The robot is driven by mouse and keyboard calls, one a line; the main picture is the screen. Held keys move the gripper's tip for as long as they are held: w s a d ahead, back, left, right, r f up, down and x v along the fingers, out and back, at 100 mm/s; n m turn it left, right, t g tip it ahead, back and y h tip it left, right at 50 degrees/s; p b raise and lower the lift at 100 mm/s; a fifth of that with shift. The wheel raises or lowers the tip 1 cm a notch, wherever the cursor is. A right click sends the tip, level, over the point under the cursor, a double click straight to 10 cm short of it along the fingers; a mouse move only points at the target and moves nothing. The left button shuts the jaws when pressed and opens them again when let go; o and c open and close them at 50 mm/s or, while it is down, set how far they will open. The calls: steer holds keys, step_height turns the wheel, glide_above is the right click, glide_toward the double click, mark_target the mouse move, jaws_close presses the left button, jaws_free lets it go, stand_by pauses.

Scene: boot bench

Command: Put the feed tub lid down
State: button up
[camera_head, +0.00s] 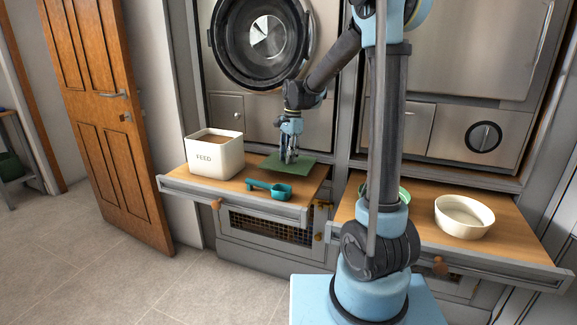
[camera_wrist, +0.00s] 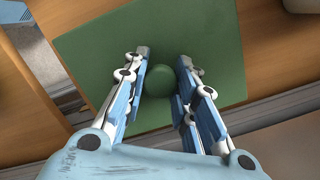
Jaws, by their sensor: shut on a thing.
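The feed tub lid is a flat green square with a round knob. In the head view the lid (camera_head: 308,167) is about level over the back right of the left wooden pull-out shelf; I cannot tell whether it touches the wood. My gripper (camera_head: 289,158) points down onto it and is shut on its knob. In the wrist view the lid (camera_wrist: 100,50) spreads under my gripper (camera_wrist: 163,62), with the knob between the two fingers. The white feed tub (camera_head: 215,158), marked FEED, stands open to the left of the lid with brown feed inside.
A teal scoop (camera_head: 270,190) lies in front of the lid on the left shelf (camera_head: 232,184). A cream bowl (camera_head: 464,217) stands on the right shelf (camera_head: 512,240), and a green dish (camera_head: 404,194) there is partly hidden by my arm. A wooden door (camera_head: 105,120) stands at left.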

step_height(320, 180, down, 3)
steer(key=shift+f, duration=0.15)
steer(key=shift+w+d+f, duration=0.1)
steer(key=shift+w+f, duration=0.05)
steer(key=shift+f, duration=0.2)
steer(key=shift+f, duration=0.1)
steer(key=o, duration=1.1)
steer(key=shift+w+d+r, duration=0.15)
steer(key=shift+d+r, duration=0.05)
steer(key=shift+r, duration=1.75)
steer(key=shift+w+d+r, duration=0.1)
steer(key=shift+d+r, duration=0.05)
steer(key=shift+r, duration=1.75)
